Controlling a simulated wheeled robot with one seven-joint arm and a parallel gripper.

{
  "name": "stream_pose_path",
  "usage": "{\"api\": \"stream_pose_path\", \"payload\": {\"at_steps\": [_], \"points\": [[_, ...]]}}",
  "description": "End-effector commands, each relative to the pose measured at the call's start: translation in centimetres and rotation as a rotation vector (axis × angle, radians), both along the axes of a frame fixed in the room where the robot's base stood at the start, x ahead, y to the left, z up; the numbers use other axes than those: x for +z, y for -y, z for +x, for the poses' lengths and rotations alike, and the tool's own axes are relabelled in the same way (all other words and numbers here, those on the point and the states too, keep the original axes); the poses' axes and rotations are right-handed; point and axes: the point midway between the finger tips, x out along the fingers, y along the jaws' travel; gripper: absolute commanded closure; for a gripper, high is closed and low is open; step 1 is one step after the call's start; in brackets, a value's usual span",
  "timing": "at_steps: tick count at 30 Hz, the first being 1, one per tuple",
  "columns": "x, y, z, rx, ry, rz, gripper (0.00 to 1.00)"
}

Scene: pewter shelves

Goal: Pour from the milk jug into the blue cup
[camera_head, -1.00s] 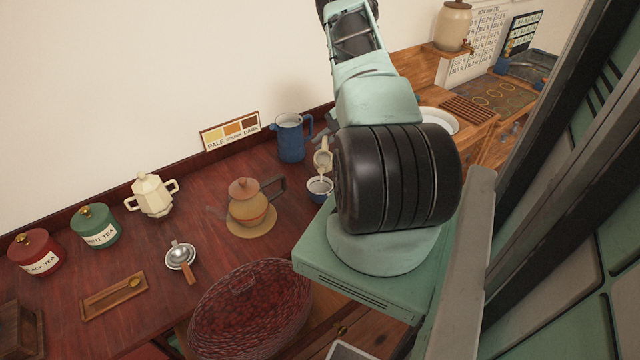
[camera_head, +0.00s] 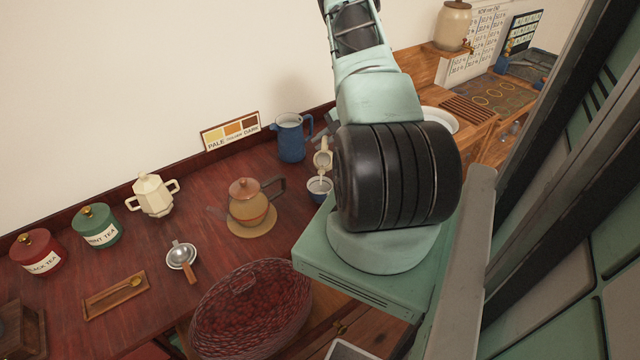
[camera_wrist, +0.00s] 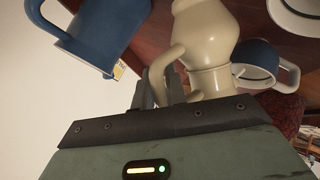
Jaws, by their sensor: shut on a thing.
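The cream milk jug (camera_head: 322,157) is tilted, its mouth down, just above the blue cup (camera_head: 319,188) on the dark red counter. A pale streak shows between jug and cup; I cannot tell clearly if it is flowing milk. In the wrist view my gripper (camera_wrist: 164,88) is shut on the handle of the milk jug (camera_wrist: 207,40). The blue cup (camera_wrist: 262,58) shows beyond the jug there, partly hidden by it, with its handle to the right. In the head view my arm hides most of the gripper.
A tall blue pitcher (camera_head: 291,138) stands close behind, against the wall. A teapot (camera_head: 248,203) on a round mat is left of the cup.

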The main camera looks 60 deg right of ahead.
Motion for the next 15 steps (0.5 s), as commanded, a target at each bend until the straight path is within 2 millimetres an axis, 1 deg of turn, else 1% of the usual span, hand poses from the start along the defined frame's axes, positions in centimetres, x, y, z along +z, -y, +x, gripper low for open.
{"api": "stream_pose_path", "payload": {"at_steps": [15], "points": [[0.48, -0.22, -0.05, 0.000, 0.016, -0.043, 1.00]]}}
